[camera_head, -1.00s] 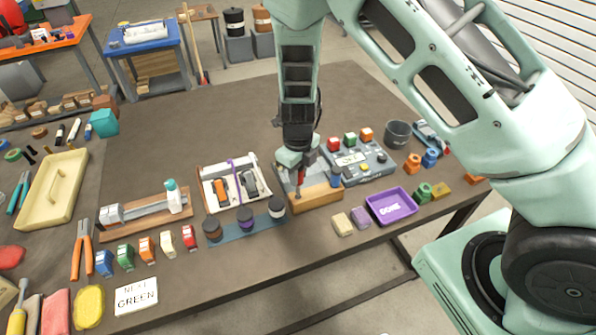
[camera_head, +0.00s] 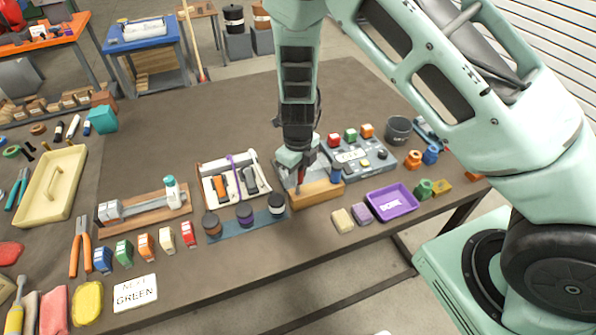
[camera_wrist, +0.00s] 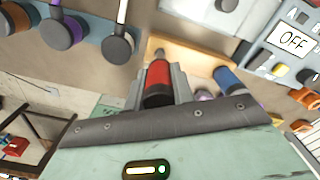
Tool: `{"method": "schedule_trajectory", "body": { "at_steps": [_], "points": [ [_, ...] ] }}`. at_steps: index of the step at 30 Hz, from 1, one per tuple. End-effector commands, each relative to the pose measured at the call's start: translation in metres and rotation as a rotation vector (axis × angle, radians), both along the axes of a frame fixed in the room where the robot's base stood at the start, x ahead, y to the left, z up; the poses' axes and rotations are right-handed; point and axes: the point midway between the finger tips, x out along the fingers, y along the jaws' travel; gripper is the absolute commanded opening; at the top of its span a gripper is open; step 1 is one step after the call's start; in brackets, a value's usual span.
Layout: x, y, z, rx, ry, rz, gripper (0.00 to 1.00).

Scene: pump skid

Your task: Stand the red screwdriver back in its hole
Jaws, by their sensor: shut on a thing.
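My gripper (camera_head: 297,162) is shut on the red screwdriver (camera_wrist: 157,85). Its red handle sits between the two fingers in the wrist view, and it also shows below the fingers in the head view (camera_head: 300,175). The screwdriver points down, about upright, over the left part of the wooden block (camera_head: 322,193). The block also shows in the wrist view (camera_wrist: 190,60). A blue-handled screwdriver (camera_head: 336,174) stands at the block's right end and shows in the wrist view (camera_wrist: 232,82). I cannot tell whether the red screwdriver's tip is in a hole; the fingers and handle hide it.
A grey control box (camera_head: 371,170) with coloured buttons stands behind and right of the block. A purple DONE tray (camera_head: 391,203) and two small blocks lie front right.

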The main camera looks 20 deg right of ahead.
Motion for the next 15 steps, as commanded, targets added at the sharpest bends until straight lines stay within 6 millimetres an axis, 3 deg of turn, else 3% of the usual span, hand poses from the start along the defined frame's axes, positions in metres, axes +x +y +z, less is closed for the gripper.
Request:
{"method": "schedule_trajectory", "body": {
  "at_steps": [15],
  "points": [
    [0.0, 0.0, -0.013, 0.0, -0.001, 0.0, 0.01]
  ]
}}
